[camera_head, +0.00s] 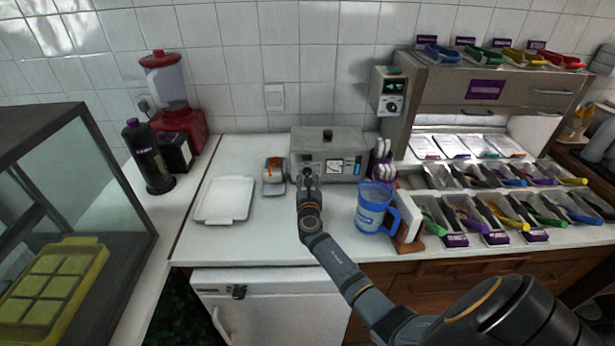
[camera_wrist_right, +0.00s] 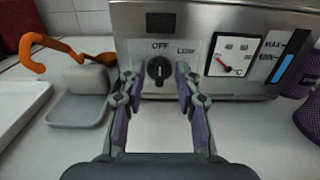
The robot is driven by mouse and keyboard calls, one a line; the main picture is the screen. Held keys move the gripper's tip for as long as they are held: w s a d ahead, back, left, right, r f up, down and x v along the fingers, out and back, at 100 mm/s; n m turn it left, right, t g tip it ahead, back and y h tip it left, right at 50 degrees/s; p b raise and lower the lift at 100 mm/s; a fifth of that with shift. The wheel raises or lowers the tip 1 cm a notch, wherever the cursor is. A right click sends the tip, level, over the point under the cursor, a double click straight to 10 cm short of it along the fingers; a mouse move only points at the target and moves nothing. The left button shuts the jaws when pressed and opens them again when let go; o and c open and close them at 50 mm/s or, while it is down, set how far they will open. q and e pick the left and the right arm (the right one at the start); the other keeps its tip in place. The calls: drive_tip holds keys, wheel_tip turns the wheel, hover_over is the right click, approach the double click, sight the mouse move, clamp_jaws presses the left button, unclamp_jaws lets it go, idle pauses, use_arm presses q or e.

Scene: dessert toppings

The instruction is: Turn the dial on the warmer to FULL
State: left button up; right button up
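The warmer (camera_head: 345,140) is a grey metal box against the tiled wall; it also fills the top of the right wrist view (camera_wrist_right: 120,22). Its black dial (camera_wrist_right: 158,71) is on the front panel, with its light mark pointing up toward the OFF label. A label that looks like LOW sits to the right of it. No FULL label is readable; the right finger covers part of the panel. My right gripper (camera_head: 308,176) is open in front of the warmer, its fingers on either side of the dial, with gaps visible. My left gripper is not in view.
Left of the warmer are a small grey holder (camera_head: 273,187) with an orange-handled tool and a white tray (camera_head: 224,200). A blue jug (camera_head: 371,208) stands to the right, near my right arm. Topping bins (camera_head: 490,205) fill the right counter.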

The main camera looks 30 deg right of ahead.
drive_tip(key=shift+w+d, duration=0.2)
drive_tip(key=shift+w, duration=0.15)
drive_tip(key=shift+w+d, duration=0.1)
drive_tip(key=shift+w, duration=0.05)
clamp_jaws()
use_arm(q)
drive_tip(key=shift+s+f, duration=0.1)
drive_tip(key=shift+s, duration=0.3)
